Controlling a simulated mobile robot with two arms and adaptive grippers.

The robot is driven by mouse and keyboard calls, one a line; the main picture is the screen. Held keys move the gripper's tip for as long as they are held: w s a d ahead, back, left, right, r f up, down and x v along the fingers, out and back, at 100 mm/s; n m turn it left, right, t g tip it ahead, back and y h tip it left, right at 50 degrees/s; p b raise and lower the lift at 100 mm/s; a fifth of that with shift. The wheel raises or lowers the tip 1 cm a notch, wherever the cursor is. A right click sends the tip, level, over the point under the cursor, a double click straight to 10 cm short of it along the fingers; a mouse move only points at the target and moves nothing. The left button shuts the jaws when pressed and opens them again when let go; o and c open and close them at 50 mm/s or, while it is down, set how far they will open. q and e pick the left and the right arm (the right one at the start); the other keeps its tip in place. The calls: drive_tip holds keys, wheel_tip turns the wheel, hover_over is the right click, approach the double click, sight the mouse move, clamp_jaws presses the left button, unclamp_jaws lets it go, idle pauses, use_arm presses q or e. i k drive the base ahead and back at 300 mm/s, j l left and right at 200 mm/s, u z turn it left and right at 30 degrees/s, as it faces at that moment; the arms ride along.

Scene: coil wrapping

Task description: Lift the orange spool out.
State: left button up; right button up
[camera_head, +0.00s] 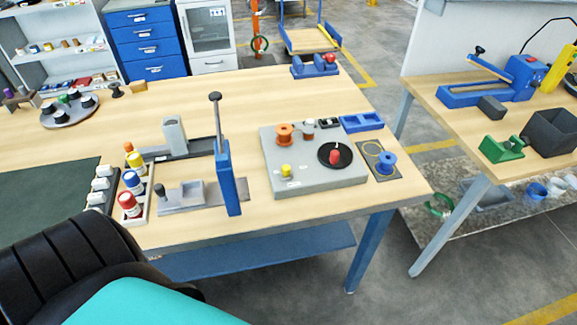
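An orange spool (285,134) stands upright at the back left of a grey board (270,158) on the wooden table. Its flanges show, and nothing touches it from above. How it is seated on the board is too small to tell. Neither of my grippers is in the frame.
The board also bears a black disc with a red knob (335,155), a yellow knob (286,170) and small grey-brown parts. A blue spool (386,162) is on its right. A tall blue lever press (227,175) stands left.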

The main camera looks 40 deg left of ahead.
sight(284, 138)
drive_tip(key=i+l+u, duration=0.1)
drive_tip(key=u, duration=0.25)
drive_tip(key=i+l+u, duration=0.2)
drive_tip(key=u, duration=0.2)
drive_tip(key=i+l+u, duration=0.35)
drive_tip(key=k+j, duration=0.05)
drive_tip(key=j, duration=0.05)
